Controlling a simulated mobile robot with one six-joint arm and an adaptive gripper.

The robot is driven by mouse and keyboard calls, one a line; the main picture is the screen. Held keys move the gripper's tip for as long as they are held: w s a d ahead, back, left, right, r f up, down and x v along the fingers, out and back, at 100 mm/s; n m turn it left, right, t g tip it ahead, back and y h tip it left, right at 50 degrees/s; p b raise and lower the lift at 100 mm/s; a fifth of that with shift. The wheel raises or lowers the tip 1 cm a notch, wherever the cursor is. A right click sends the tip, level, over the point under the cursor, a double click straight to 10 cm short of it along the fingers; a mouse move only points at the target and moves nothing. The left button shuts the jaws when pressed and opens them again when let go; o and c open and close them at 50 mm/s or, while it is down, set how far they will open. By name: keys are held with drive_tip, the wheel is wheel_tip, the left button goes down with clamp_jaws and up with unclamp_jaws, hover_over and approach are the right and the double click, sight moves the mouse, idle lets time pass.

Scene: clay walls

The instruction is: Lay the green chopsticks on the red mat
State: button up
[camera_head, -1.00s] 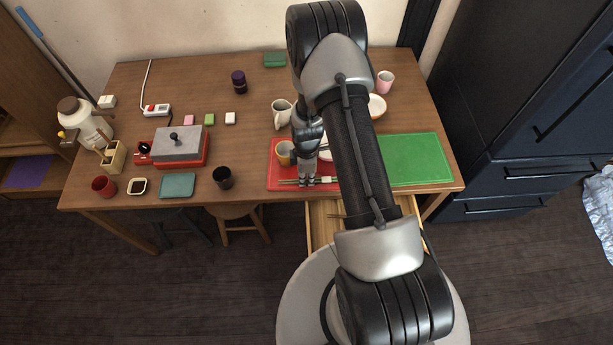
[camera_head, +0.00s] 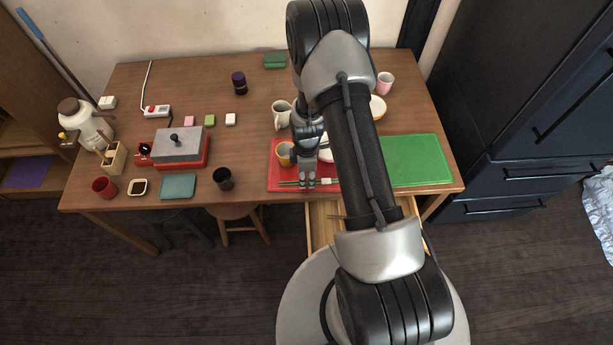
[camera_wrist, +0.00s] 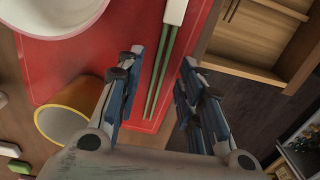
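The green chopsticks (camera_wrist: 161,75) lie along the front edge of the red mat (camera_wrist: 72,62) in the wrist view, with a white piece (camera_wrist: 175,11) at one end. In the head view, the chopsticks (camera_head: 287,183) show on both sides of my gripper (camera_head: 308,184), at the front of the red mat (camera_head: 274,172). My gripper (camera_wrist: 160,68) is open in the wrist view, one finger on each side of the chopsticks, with gaps between fingers and chopsticks. Whether the white piece is part of them or a rest under them, I cannot tell.
A yellow cup (camera_wrist: 62,122) stands close beside my left finger, and a white bowl (camera_wrist: 52,12) is also on the mat. An open wooden drawer (camera_wrist: 255,42) lies in front of the table edge. A green mat (camera_head: 415,160) is to the right.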

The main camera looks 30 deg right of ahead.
drive_tip(key=s+a+r+m+t+p, duration=0.1)
drive_tip(key=s+a+r+m, duration=0.1)
drive_tip(key=r, duration=1)
drive_tip(key=s+a+r+m+t+p, duration=0.1)
drive_tip(key=r+m, duration=0.1)
drive_tip(key=r, duration=1)
drive_tip(key=s+a+r+m+p, duration=0.1)
drive_tip(key=s+a+r+m, duration=0.1)
drive_tip(key=r, duration=0.9)
drive_tip(key=s+a+r+m+t, duration=0.1)
drive_tip(key=s+a+r+m, duration=0.1)
drive_tip(key=s+r, duration=0.3)
drive_tip(key=s+a+r+m+t, duration=0.1)
drive_tip(key=s+r+m, duration=0.4)
drive_tip(key=s, duration=0.6)
drive_tip(key=shift+s+a+r+t, duration=0.15)
drive_tip(key=shift+a+r+t, duration=0.15)
drive_tip(key=shift+a+r, duration=0.2)
drive_tip(key=shift+f+b, duration=0.1)
drive_tip(key=shift+b, duration=0.25)
